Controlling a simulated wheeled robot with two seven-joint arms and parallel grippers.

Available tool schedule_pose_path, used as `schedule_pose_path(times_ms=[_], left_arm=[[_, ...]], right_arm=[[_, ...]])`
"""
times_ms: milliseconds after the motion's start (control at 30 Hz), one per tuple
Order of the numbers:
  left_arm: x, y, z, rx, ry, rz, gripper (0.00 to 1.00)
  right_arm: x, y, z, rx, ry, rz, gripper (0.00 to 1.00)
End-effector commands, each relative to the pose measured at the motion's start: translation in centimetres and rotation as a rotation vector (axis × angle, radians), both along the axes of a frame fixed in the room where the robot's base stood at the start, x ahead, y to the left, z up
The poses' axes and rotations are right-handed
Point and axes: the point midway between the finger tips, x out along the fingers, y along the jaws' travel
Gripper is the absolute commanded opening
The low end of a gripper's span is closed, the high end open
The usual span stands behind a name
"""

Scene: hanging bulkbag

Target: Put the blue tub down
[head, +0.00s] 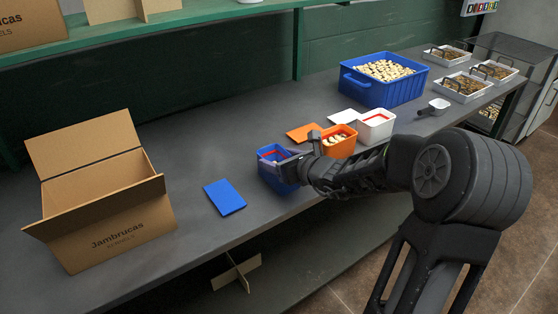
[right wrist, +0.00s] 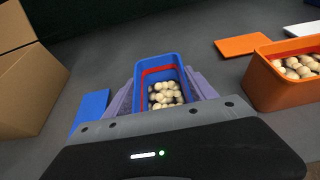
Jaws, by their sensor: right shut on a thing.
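The small blue tub (head: 270,160) is at the front edge of the grey table in the head view. In the right wrist view the blue tub (right wrist: 160,68) has a red band inside and several pale round pieces in it. My right gripper (head: 300,162) is shut on the tub, with its fingers (right wrist: 162,95) on both sides of it. The tub looks upright; whether its base touches the table is hidden. My left gripper is not in view.
A blue lid (head: 225,197) lies left of the tub. An open cardboard box (head: 105,205) stands at left. An orange tub (head: 339,142), an orange lid (head: 304,132), a white tub (head: 376,127) and a large blue crate (head: 368,90) stand to the right.

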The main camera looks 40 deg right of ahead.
Motion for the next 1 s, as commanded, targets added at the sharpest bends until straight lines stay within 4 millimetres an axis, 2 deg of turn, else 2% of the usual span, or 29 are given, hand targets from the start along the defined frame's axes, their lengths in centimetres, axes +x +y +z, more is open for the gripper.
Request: schedule_pose_path(times_ms=[300, 333, 500, 600, 933, 1000], left_arm=[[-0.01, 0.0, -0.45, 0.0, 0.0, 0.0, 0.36], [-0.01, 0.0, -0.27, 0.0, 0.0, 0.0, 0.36], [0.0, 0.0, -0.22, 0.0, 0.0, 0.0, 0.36], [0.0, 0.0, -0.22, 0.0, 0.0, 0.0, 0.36], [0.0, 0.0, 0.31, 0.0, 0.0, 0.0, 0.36], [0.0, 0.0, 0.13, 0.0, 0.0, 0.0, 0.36]], right_arm=[[0.03, 0.0, -0.25, -0.001, -0.002, 0.0, 0.11], [0.01, 0.0, -0.11, 0.0, -0.001, 0.0, 0.67], [0.01, 0.0, -0.09, 0.0, 0.0, 0.0, 0.81], [0.01, 0.0, -0.09, 0.0, 0.0, 0.0, 0.87], [0.01, 0.0, 0.36, 0.0, 0.0, 0.0, 0.87], [-0.59, -0.07, 0.51, -0.002, -0.002, -0.001, 0.87]])
